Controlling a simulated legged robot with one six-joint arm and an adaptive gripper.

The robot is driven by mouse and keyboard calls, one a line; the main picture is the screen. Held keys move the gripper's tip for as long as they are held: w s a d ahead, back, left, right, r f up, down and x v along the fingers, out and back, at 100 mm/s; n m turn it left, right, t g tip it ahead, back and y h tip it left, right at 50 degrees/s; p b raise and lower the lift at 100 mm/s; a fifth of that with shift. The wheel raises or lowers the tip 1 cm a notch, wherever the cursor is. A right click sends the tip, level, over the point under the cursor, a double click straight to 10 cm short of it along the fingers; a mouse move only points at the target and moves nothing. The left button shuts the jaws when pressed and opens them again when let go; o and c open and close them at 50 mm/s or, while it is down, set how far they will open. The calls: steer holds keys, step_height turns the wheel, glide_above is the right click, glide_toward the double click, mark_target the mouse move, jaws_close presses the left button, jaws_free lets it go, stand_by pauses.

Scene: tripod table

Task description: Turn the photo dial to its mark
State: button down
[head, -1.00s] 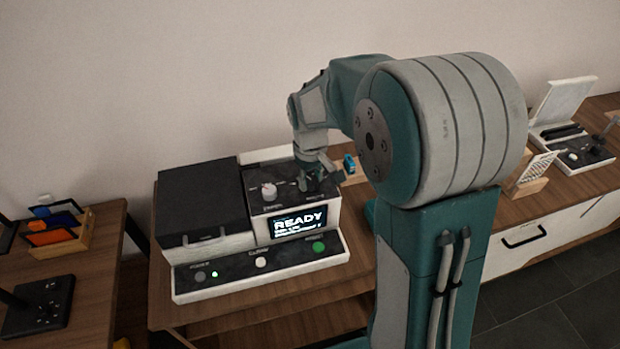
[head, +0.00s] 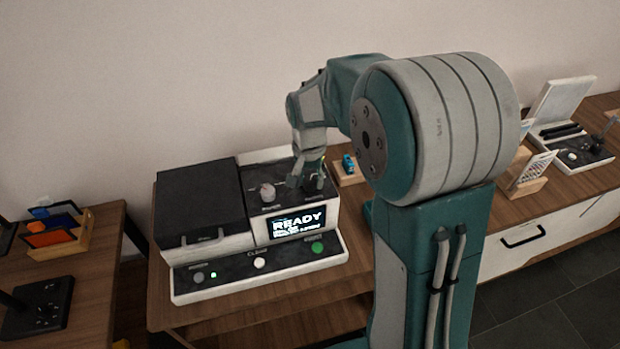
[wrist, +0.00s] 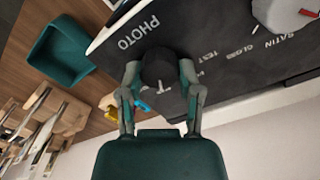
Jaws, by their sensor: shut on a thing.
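The photo dial is a round black knob (wrist: 158,66) beside the word PHOTO on the machine's dark top panel. A small white line shows near it, partly between the fingers. My gripper (wrist: 159,82) is shut on this knob, one finger on each side. In the head view my gripper (head: 309,184) points down at the right of the panel and hides most of the knob. The machine (head: 235,256) is white and black, and its screen (head: 296,224) reads READY.
A second, light dial (head: 267,192) with a red mark stands left of my gripper on the same panel. A black lid with a handle (head: 202,240) and a front row of buttons are close by. A small teal item (head: 348,163) lies on a wooden holder to the right.

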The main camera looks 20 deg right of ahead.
mark_target(307, 179)
steer(key=m, duration=0.5)
steer(key=shift+s+f+m, duration=0.15)
steer(key=shift+f+m, duration=0.05)
steer(key=shift+m, duration=0.1)
stand_by(0.5)
steer(key=shift+c, duration=1.4)
jaws_free()
steer(key=shift+a, duration=0.1)
steer(key=shift+r, duration=0.1)
steer(key=shift+r, duration=0.1)
steer(key=shift+r, duration=0.3)
step_height(307, 179, up, 11)
steer(key=shift+w+a, duration=0.2)
steer(key=shift+w, duration=0.1)
